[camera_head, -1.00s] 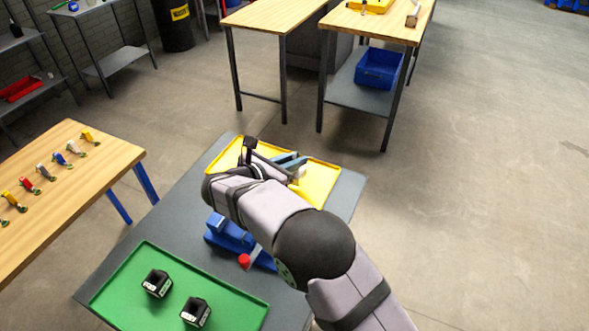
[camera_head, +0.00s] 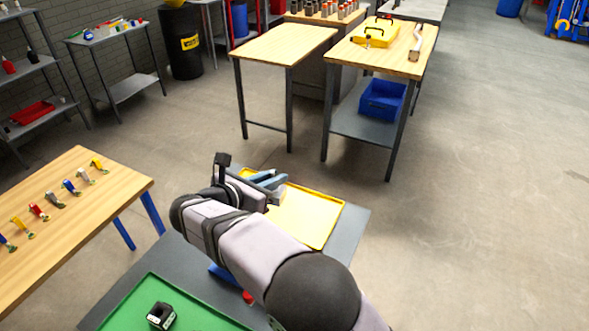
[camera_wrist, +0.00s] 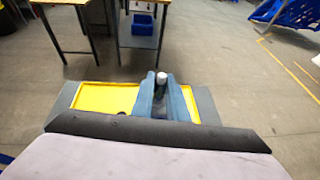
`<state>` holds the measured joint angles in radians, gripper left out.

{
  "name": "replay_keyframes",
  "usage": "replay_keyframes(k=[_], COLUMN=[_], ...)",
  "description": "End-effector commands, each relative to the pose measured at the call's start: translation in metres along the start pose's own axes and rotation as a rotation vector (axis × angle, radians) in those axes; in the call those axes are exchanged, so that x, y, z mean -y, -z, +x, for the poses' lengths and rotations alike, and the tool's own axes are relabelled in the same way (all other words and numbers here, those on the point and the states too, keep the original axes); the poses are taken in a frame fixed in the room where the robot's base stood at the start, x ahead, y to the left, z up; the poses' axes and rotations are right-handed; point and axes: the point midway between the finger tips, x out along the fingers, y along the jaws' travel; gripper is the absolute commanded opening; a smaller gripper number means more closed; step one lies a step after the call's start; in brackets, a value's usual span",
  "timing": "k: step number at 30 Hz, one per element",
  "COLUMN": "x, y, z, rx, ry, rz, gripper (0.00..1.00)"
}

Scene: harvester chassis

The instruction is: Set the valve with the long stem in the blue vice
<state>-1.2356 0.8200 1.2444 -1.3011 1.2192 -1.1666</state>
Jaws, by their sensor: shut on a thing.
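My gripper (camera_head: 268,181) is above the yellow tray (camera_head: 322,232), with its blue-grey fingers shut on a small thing. In the wrist view the fingers (camera_wrist: 160,97) hold a dark, upright piece with a pale top (camera_wrist: 162,77). I take it for a valve, but its stem length cannot be told. The blue vice (camera_head: 222,276) is mostly hidden behind my arm in the head view; a blue part and a red knob (camera_head: 248,297) show. The gripper is beyond the vice, apart from it.
A green tray (camera_head: 136,295) holds a black square part (camera_head: 161,315), at the near left of the grey table. A wooden table (camera_head: 75,215) at left carries a row of coloured lever parts (camera_head: 55,200). Other benches stand farther back. The floor at right is clear.

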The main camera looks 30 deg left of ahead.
Motion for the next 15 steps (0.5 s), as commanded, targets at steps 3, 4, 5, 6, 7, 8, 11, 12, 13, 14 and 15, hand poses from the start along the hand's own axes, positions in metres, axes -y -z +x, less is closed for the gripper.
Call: replay_keyframes(k=[3, 4, 5, 6, 7, 8, 11, 12, 13, 14, 15], x=[-0.025, -0.03, -0.034, -0.039, -0.042, -0.043, -0.046, -0.045, -0.044, -0.042, -0.039], y=[0.001, 0.004, 0.008, 0.014, 0.018, 0.023, 0.035, 0.039, 0.043, 0.046, 0.05], z=[-0.047, -0.057, -0.067, -0.079, -0.088, -0.094, -0.115, -0.122, -0.127, -0.131, -0.135], rx=[0.002, 0.003, 0.002, 0.002, 0.002, 0.002, 0.002, 0.002, 0.002, 0.003, 0.003], ry=[-0.075, -0.093, -0.109, -0.128, -0.143, -0.15, -0.168, -0.171, -0.168, -0.161, -0.151], rz=[-0.033, -0.042, -0.05, -0.057, -0.062, -0.065, -0.072, -0.073, -0.072, -0.069, -0.065], gripper=[0.0, 0.0, 0.0, 0.0, 0.0, 0.0, 0.0, 0.0, 0.0, 0.0, 0.0])
